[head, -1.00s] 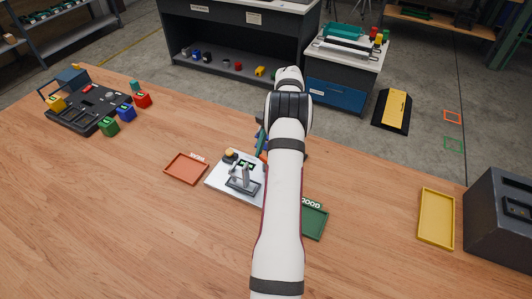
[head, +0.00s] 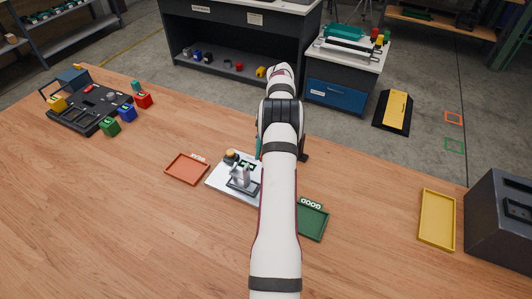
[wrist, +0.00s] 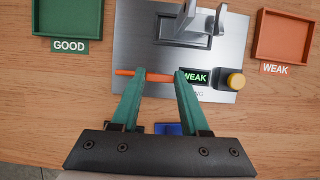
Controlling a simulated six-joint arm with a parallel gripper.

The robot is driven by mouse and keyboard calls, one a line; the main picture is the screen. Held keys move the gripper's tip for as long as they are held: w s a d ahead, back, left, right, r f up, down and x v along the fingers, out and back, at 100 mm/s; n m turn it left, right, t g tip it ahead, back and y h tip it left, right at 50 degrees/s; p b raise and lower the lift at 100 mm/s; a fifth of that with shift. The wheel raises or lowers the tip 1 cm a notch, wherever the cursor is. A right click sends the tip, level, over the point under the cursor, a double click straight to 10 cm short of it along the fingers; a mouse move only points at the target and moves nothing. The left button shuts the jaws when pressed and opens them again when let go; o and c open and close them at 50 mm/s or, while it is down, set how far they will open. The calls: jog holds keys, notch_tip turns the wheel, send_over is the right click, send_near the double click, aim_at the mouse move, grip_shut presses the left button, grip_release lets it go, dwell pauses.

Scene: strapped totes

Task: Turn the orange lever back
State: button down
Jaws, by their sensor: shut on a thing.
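The orange lever (wrist: 157,76) is a thin bar lying crosswise over the metal tester plate (wrist: 133,35) in the wrist view. My gripper (wrist: 159,74) has teal fingers closed on the lever, one at each side, with an orange end showing past the left finger. The plate's display (wrist: 195,77) reads WEAK in green. In the head view the tester plate (head: 220,185) lies partly behind my arm, which hides the lever and most of my gripper.
A silver upright fixture (wrist: 190,25) and a yellow button (wrist: 236,82) are on the plate. The green GOOD tray (wrist: 68,17) and orange-red WEAK tray (wrist: 284,37) flank it. A blue block (wrist: 168,128) shows below my gripper. A yellow tray (head: 437,220) lies farther right.

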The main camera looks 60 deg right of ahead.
jog(key=shift+c, duration=2)
grip_release()
jog(key=shift+r, duration=0.1)
jog(key=v, duration=0.7)
jog(key=shift+d+r, duration=0.1)
